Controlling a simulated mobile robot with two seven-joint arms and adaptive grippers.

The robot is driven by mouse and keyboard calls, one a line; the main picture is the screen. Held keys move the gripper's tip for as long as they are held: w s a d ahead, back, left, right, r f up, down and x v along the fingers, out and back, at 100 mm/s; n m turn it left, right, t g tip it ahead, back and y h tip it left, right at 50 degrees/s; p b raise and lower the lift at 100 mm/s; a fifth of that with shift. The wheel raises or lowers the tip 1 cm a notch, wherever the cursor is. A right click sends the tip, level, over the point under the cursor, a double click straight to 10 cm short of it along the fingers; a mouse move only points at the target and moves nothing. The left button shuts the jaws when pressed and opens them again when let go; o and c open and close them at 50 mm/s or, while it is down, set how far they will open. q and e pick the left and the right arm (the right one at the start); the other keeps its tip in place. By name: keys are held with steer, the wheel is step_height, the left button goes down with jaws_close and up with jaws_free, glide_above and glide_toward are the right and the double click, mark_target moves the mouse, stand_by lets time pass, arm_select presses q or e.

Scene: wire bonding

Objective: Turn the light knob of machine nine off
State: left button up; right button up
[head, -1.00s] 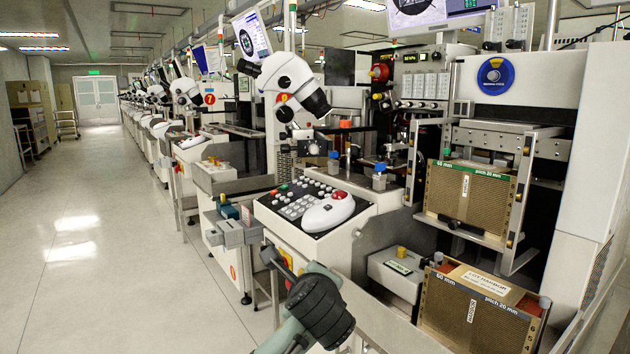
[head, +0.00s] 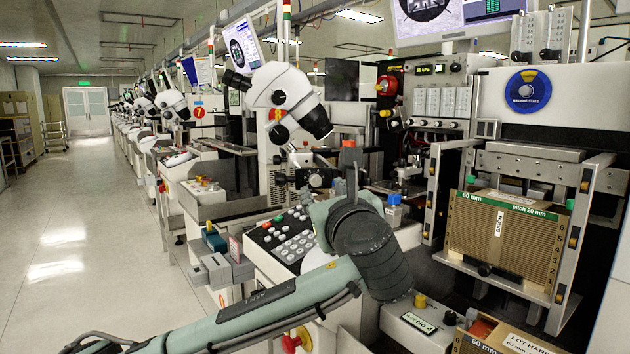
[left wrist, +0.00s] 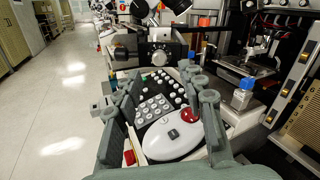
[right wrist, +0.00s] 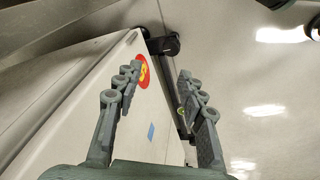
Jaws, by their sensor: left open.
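A black box with a round pale knob (left wrist: 160,57) on its front stands behind the button panel (left wrist: 160,103) in the left wrist view. In the head view the box (head: 314,179) sits under the microscope. I cannot read the knob's setting or a machine number nine. My left gripper (left wrist: 163,84) is open and empty, its fingers spread over the panel, pointing toward the knob and apart from it. In the head view my left wrist hides much of this gripper. My right gripper (right wrist: 160,78) is open and empty, near a white machine side.
A white mouse-like device with a red button (left wrist: 173,133) lies on the panel below my left fingers. A white microscope (head: 285,92) hangs above the box. The floor aisle (head: 70,240) at left is clear.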

mark_target(316, 182)
arm_select(q)
steer(key=w, duration=0.2)
steer(key=w+a, duration=0.1)
steer(key=w, duration=0.2)
steer(key=shift+p, duration=0.3)
steer(key=shift+w+a, duration=0.15)
steer(key=shift+w, duration=0.35)
arm_select(e)
steer(key=shift+g, duration=0.3)
steer(key=s+f, duration=0.3)
steer(key=shift+d+f, duration=0.3)
steer(key=shift+d, duration=0.1)
arm_select(q)
jaws_close()
